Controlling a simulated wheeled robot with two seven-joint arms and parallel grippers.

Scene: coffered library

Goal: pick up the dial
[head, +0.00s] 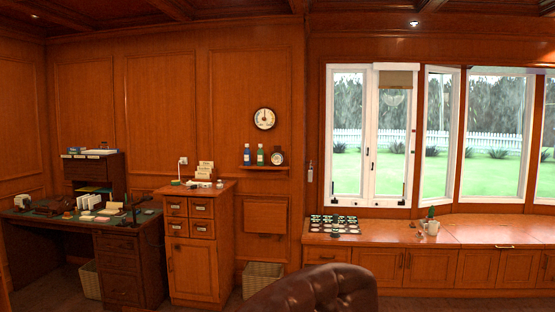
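Two round dial-like things show in the head view. One is a dark-rimmed dial with a white face (264,118), on the wood-panelled wall left of the window. The other is a smaller round dial (277,157), standing on a small wall shelf (264,168) below it, beside a blue bottle (247,155) and a green bottle (260,155). I cannot tell which one the task names. Both are across the room. Neither of my grippers shows in this view.
A brown leather chair (318,292) stands close in front at the bottom. A wooden cabinet (193,264) and a dark desk (124,268) stand left. A wicker basket (262,276) sits below the shelf.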

